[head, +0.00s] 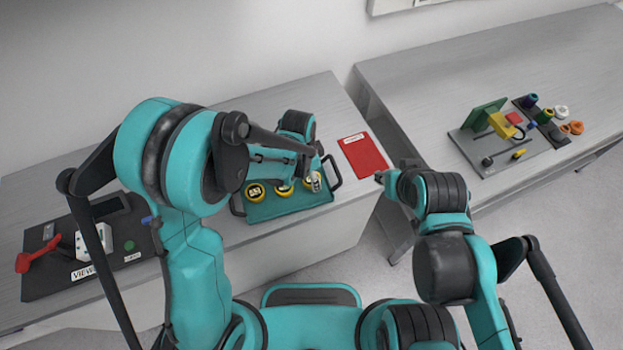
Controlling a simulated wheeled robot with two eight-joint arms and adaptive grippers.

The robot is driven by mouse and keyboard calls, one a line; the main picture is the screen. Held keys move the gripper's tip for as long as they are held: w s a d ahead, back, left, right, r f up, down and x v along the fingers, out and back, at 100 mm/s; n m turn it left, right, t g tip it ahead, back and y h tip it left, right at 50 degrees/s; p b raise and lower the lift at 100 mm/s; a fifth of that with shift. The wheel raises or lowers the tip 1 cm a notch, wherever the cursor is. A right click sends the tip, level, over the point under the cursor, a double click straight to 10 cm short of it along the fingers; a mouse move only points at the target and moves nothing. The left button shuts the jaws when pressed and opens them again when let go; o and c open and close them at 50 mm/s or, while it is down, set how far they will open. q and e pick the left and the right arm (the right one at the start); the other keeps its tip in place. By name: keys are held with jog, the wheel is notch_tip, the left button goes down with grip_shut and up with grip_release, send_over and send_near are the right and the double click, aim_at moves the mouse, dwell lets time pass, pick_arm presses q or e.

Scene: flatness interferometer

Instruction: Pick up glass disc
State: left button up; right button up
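A teal tray (262,213) with dark handles lies on the left table. Several round yellow-rimmed pieces sit on it, including one at the left (255,191) with a dark, marked centre and one in the middle (284,188). I cannot tell which of them is or holds the glass disc. My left gripper (316,183) is low over the tray's right part, at a yellow-rimmed piece it partly covers. Whether its fingers are shut on anything is too small to tell. My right gripper (380,178) is off the table's right edge, over the gap; its fingers are unclear.
A red booklet (364,155) lies right of the tray. A black board (45,262) with a red-handled device is at the left. The right table holds a green-and-yellow fixture (490,122) and several coloured rings (561,112). A floor gap separates the tables.

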pick_arm(q)
jog(key=c, duration=0.5)
jog(key=shift+r, duration=0.55)
notch_tip(320, 180, up, 3)
jog(key=shift+f+p, duration=0.1)
jog(key=shift+p, duration=0.5)
jog(key=s+d+r, duration=0.1)
jog(key=d+r, duration=0.1)
jog(key=d, duration=0.1)
jog(key=s+d+r+p, duration=0.1)
jog(key=d+r, duration=0.1)
jog(key=d, duration=0.2)
jog(key=s+d+r, duration=0.1)
jog(key=d+r, duration=0.2)
jog(key=d, duration=0.1)
jog(key=shift+s+p, duration=0.25)
jog(key=shift+p, duration=0.1)
